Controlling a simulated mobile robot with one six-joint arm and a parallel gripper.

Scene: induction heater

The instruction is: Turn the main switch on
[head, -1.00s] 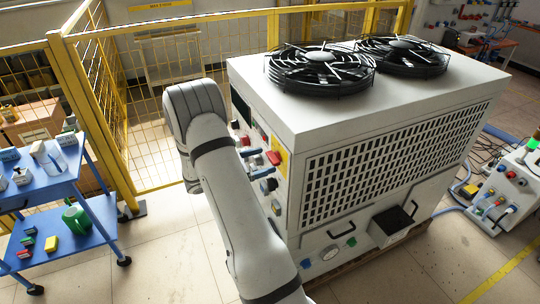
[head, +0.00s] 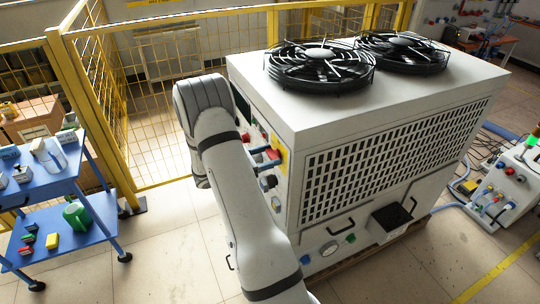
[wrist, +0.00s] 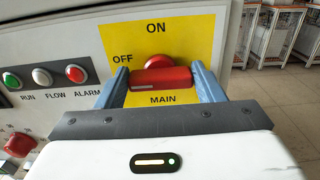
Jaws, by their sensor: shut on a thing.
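The red main switch handle (wrist: 162,78) sits on a yellow plate (wrist: 198,38) marked OFF at the left, ON at the top and MAIN below. The handle lies nearly level, its right end slightly higher. My gripper (wrist: 161,83) has one blue finger at each end of the handle and is shut on it. In the head view the red switch (head: 273,154) shows on the front panel of the white machine, with my gripper's blue fingers (head: 265,157) at it. My arm hides part of that panel.
Green, white and red indicators (wrist: 42,76) marked RUN, FLOW and ALARM are left of the plate. A red knob (wrist: 19,144) is lower left. A blue cart (head: 80,232) stands at the left, yellow fencing (head: 150,110) behind. Floor between cart and machine is clear.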

